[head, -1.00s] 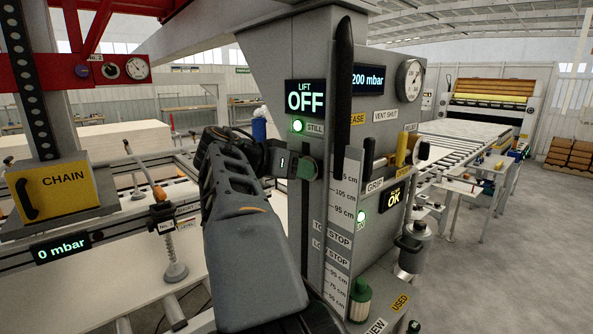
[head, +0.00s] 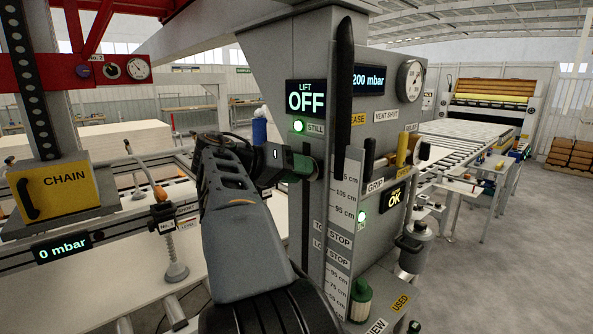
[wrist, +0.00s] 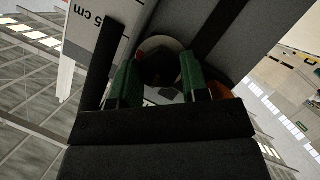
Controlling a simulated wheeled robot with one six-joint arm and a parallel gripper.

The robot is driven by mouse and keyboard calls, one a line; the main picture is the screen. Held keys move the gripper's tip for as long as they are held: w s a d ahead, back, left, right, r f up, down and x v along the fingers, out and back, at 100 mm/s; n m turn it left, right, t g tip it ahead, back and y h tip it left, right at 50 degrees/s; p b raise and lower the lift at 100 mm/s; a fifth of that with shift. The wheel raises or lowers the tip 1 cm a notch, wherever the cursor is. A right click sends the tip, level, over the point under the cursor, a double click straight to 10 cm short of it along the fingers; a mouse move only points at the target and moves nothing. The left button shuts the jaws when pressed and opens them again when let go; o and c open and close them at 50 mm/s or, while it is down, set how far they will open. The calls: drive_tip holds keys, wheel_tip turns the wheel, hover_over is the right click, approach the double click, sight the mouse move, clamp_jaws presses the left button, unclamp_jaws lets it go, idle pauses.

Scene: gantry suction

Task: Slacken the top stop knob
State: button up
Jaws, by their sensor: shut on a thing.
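My gripper (head: 302,166) is at the left face of the grey column, beside the slotted height scale. Its two green fingers (wrist: 158,82) show in the wrist view, one on each side of a dark round knob (wrist: 164,60), and they are shut on it. I take this to be the top stop knob. In the head view the fingers and my arm hide most of it.
The LIFT display (head: 306,97) reads OFF above my gripper, with a lit green lamp (head: 298,126) marked STILL. Levers (head: 402,152) stick out on the column's right face. A blue-capped part (head: 260,128) stands behind my wrist.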

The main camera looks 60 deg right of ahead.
drive_tip(key=shift+n+g, duration=0.3)
drive_tip(key=shift+n, duration=0.4)
drive_tip(key=o, duration=0.9)
drive_tip(key=shift+w, duration=0.1)
drive_tip(key=v, duration=1.3)
drive_tip(key=shift+w+a, duration=0.3)
